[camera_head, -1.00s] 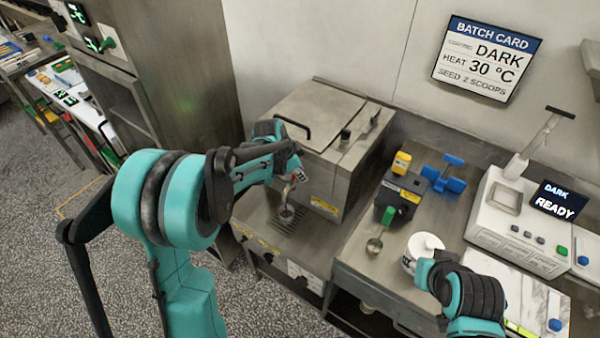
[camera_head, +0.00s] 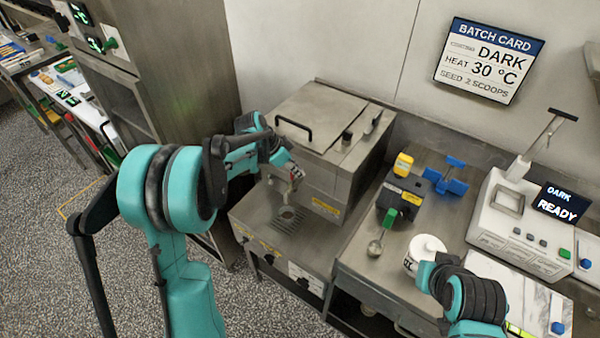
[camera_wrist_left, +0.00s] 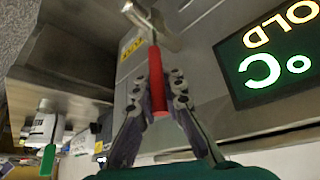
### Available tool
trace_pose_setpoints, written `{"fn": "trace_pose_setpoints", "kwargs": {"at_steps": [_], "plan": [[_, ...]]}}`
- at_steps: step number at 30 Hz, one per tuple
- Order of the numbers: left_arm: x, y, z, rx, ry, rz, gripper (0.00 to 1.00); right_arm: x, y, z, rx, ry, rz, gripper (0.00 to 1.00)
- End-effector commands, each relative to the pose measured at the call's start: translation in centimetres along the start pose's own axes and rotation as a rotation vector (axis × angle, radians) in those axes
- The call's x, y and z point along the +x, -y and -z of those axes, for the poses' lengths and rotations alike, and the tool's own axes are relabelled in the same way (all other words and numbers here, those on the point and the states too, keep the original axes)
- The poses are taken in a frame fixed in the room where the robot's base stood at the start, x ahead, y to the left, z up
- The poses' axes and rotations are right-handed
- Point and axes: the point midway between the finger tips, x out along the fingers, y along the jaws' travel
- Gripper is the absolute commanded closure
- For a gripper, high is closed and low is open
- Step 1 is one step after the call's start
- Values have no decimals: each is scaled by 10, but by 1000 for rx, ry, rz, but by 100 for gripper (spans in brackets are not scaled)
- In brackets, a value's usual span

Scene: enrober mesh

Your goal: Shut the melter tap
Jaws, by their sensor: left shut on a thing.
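My left gripper also shows in the head view (camera_head: 287,168). My right gripper (camera_head: 436,268) is beside a white tub (camera_head: 425,248); its fingers are hidden.
A white machine reading READY (camera_head: 510,225) stands right. The wrist view shows a COLD display (camera_wrist_left: 270,55).

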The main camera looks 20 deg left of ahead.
Motion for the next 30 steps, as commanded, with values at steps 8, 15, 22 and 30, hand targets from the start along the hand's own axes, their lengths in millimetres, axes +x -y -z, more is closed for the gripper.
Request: {"fn": "trace_pose_setpoints", "kwargs": {"at_steps": [8,15,22,30], "plan": [[0,1,0,-2,-1,3,82,0,0,0,0,0,0,60],[0,1,0,-1,0,3,80,0,0,0,0,0,0,60],[-15,1,-1,-3,0,3,80,0,0,0,0,0,0,60],[-72,1,-1,-3,0,3,80,0,0,0,0,0,0,60]]}}
